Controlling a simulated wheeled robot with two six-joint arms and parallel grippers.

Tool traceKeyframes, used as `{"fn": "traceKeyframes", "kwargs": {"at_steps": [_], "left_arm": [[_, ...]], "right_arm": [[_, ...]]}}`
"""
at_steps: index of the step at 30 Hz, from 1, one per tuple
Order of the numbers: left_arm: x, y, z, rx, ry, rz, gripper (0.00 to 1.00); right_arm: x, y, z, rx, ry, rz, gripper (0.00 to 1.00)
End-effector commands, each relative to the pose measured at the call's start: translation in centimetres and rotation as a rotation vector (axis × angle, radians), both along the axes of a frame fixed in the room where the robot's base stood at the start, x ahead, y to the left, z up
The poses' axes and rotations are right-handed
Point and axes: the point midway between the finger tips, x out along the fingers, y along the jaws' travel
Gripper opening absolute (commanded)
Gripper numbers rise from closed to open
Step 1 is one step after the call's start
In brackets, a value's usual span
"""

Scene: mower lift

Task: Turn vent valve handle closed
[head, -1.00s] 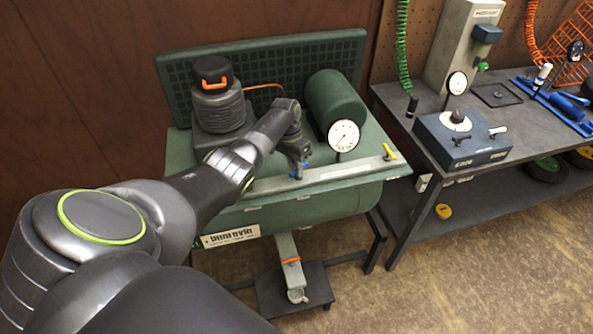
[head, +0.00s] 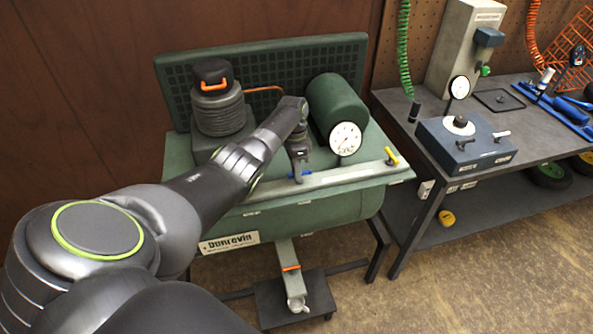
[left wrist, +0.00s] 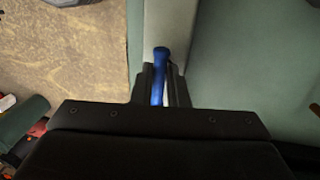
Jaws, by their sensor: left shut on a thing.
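A blue valve handle (head: 305,174) sits at the grey front rail of the green machine (head: 285,214). My left gripper (head: 298,177) reaches down onto it from above and hides most of it. In the left wrist view the blue handle (left wrist: 159,72) lies between the two fingers of my left gripper (left wrist: 162,84), which are shut on it. Its rounded end sticks out past the fingertips, lengthwise along the pale rail. A yellow handle (head: 391,156) stands at the right end of the rail, apart from the gripper. My right gripper is not in view.
A round white gauge (head: 345,138) and a green cylinder (head: 336,104) stand just right of the gripper. A dark ribbed unit (head: 217,104) is behind my left arm. A workbench (head: 425,165) with a blue box (head: 466,142) stands to the right.

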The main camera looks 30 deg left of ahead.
Motion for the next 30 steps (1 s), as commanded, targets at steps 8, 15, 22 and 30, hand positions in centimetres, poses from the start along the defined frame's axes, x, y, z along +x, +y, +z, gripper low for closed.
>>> {"fn": "traceKeyframes", "kwargs": {"at_steps": [8, 15, 22, 30], "left_arm": [[0.0, 0.0, 0.0, 0.000, 0.000, -0.007, 0.00], [0.0, 0.0, 0.0, 0.000, 0.000, -0.006, 0.29], [0.0, 0.0, 0.0, 0.000, 0.000, -0.004, 0.35], [0.3, 0.3, 1.7, 0.001, -0.005, -0.004, 0.35]], "right_arm": [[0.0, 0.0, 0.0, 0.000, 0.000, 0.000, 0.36], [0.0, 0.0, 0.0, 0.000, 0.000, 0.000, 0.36], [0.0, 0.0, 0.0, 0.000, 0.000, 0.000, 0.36], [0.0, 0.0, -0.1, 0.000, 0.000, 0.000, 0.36]]}}
